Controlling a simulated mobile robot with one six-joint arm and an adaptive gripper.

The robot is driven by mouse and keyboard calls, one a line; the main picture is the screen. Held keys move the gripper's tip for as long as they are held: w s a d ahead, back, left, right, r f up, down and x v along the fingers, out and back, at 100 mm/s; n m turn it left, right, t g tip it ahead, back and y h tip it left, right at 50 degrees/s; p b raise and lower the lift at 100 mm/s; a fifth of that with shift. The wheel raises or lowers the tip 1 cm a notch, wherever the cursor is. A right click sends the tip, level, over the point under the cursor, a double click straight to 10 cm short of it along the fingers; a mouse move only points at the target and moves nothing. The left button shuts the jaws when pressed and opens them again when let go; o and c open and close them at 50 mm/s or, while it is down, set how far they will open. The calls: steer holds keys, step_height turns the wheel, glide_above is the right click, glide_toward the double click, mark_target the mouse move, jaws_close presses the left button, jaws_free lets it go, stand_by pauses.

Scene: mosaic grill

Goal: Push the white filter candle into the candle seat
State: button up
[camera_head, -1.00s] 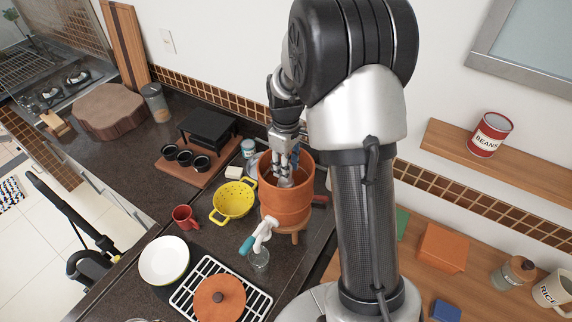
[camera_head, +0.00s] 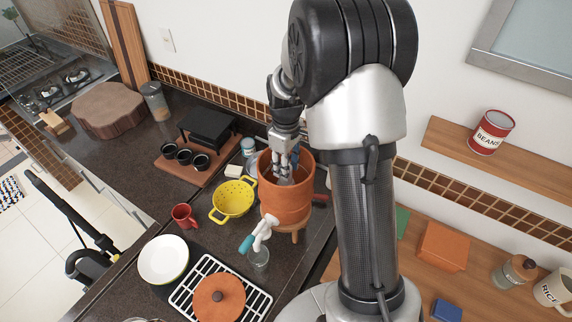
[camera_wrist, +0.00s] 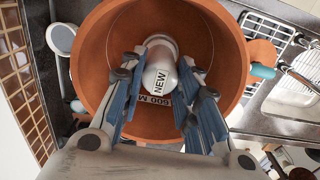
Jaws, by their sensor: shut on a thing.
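The white filter candle (camera_wrist: 160,76), marked "NEW", is inside the round terracotta pot (camera_head: 286,205). The pot's wall (camera_wrist: 222,40) surrounds it in the wrist view. My gripper (camera_wrist: 160,84) reaches down through the pot's open top, its blue-padded fingers on either side of the candle, shut on it. In the head view the gripper (camera_head: 284,170) is partly hidden by the pot's rim. The candle seat is hidden, so I cannot tell whether the candle's end is in it.
A yellow colander (camera_head: 233,199) stands close left of the pot, with a red mug (camera_head: 184,216) beyond it. A plate (camera_head: 163,260) and a lid (camera_head: 219,299) on a rack lie nearer.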

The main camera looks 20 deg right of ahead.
steer(key=shift+f, duration=0.3)
stand_by(0.5)
steer(key=shift+s+f, duration=0.15)
steer(key=shift+s, duration=0.05)
stand_by(0.7)
steer(key=o, duration=1.2)
steer(key=shift+w, duration=0.15)
steer(key=shift+c, duration=0.2)
steer(key=shift+o, duration=0.2)
steer(key=o, duration=0.4)
steer(key=shift+o, duration=0.2)
steer(key=shift+r, duration=0.2)
steer(key=shift+r+p, duration=2.1)
steer(key=shift+r, duration=1.35)
steer(key=shift+r, duration=0.1)
